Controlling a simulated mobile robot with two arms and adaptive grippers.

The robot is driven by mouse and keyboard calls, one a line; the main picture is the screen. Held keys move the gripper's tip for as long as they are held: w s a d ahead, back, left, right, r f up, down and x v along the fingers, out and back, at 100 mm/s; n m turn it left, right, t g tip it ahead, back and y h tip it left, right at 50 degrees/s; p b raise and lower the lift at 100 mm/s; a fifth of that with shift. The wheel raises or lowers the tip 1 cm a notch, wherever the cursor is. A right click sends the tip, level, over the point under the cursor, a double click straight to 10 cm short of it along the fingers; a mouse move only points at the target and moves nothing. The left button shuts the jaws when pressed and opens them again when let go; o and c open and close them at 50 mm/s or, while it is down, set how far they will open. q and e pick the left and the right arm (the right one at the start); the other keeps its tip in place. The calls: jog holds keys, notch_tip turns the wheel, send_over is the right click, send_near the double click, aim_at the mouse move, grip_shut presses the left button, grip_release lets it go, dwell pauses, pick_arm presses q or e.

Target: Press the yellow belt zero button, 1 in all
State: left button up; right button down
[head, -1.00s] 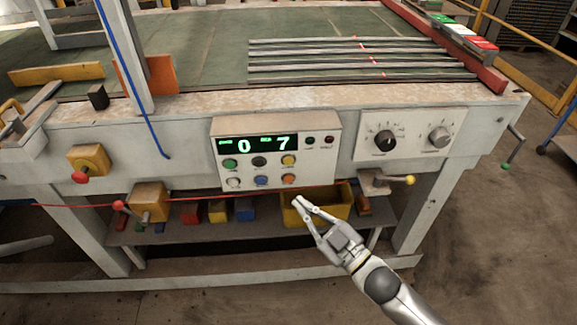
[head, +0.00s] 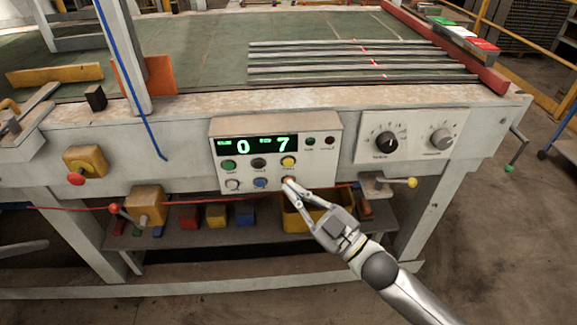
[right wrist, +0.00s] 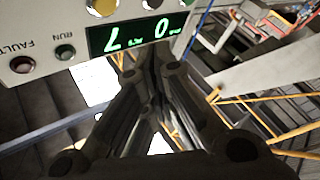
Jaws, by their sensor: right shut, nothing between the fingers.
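The grey control panel (head: 217,180) on the front of the table carries a green display (head: 262,145) that reads 0 and 7. The yellow button (head: 288,161) is at the right end of its upper button row and is uncovered. My right gripper (head: 288,184) is shut and empty. Its fingertips are just below the yellow button, in front of the orange button in the lower row, which they partly hide. I cannot tell whether they touch the panel. In the right wrist view the panel (right wrist: 75,50) shows upside down, beyond the shut fingers (right wrist: 155,62).
Green (head: 229,165), black (head: 259,163), white (head: 233,184) and blue (head: 261,183) buttons surround the yellow one. A white knob plate (head: 412,137) is to the right. A yellow bin (head: 300,215) sits on the shelf below, behind my right arm.

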aim_at(288, 162)
jog(key=shift+w+a+b, duration=0.15)
jog(key=shift+w+b, duration=0.35)
jog(key=shift+w, duration=0.95)
jog(key=shift+w+a+b, duration=0.1)
jog(key=shift+w+b, duration=0.35)
jog(key=shift+w, duration=0.95)
jog(key=shift+w, duration=0.15)
jog(key=shift+w, duration=0.25)
jog(key=shift+w, duration=0.35)
jog(key=shift+s, duration=0.15)
jog(key=shift+s+p, duration=0.3)
jog(key=shift+s, duration=0.35)
